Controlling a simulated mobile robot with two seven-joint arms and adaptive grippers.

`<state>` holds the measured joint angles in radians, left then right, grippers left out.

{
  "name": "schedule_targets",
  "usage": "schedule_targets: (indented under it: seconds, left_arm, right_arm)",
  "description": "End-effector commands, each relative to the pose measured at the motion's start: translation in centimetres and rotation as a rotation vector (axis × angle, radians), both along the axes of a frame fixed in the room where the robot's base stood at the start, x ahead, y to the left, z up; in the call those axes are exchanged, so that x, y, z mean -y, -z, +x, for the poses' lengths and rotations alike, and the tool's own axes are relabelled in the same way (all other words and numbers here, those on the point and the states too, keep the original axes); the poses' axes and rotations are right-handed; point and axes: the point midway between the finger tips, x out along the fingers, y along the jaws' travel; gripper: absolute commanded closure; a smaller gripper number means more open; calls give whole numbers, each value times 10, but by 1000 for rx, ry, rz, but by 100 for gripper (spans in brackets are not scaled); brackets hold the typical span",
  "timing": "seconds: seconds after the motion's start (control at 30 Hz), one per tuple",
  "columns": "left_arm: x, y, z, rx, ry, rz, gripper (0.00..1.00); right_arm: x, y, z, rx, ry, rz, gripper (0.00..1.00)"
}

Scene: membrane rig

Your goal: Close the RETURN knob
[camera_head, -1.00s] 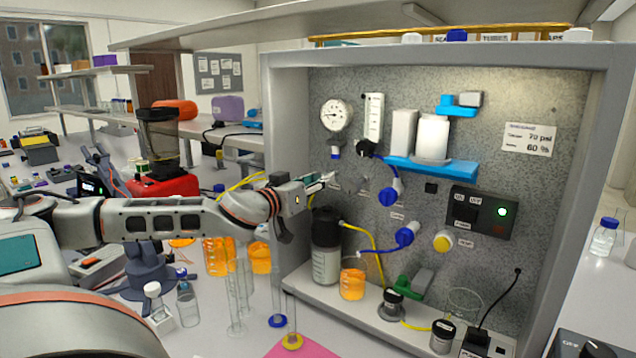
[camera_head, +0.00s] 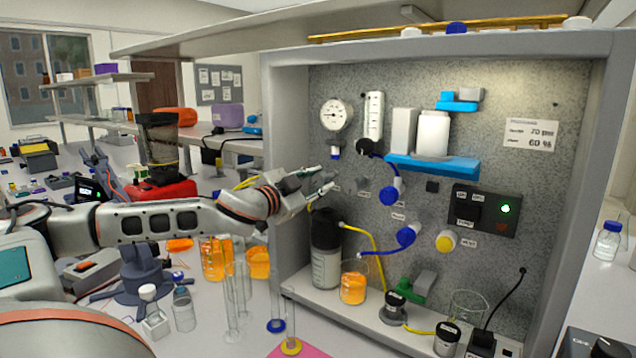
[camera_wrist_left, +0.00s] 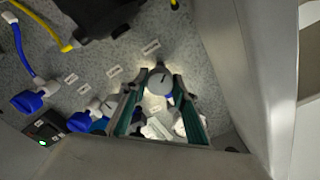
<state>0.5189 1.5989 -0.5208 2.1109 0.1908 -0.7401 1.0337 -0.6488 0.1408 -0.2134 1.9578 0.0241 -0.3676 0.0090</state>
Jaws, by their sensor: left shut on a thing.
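A round pale grey knob (camera_wrist_left: 158,80) with a dark pointer line sits between my left fingertips in the left wrist view. A small label (camera_wrist_left: 150,47) is beside it, too small to read, so I cannot confirm that it says RETURN. In the head view my left gripper (camera_head: 327,178) is at the speckled panel, below the round gauge (camera_head: 336,115). Its two fingers are spread apart, shut on the knob's sides. The knob is mostly hidden in the head view. My right gripper does not show.
Blue knobs (camera_head: 389,196) (camera_head: 405,236) and a yellow knob (camera_head: 446,241) are to the right on the panel. A dark-capped bottle (camera_head: 326,262) and an orange beaker (camera_head: 353,287) stand below. Tall glass cylinders (camera_head: 231,298) stand in front of the rig.

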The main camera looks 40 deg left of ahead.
Motion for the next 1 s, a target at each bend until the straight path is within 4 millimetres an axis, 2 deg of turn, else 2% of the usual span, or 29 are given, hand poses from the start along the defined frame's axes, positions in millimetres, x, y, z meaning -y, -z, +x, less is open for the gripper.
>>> schedule_targets:
  seconds: [1.0]
  left_arm:
    - [1,1,0,-109,2,958,94]
  right_arm:
    - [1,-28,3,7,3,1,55]
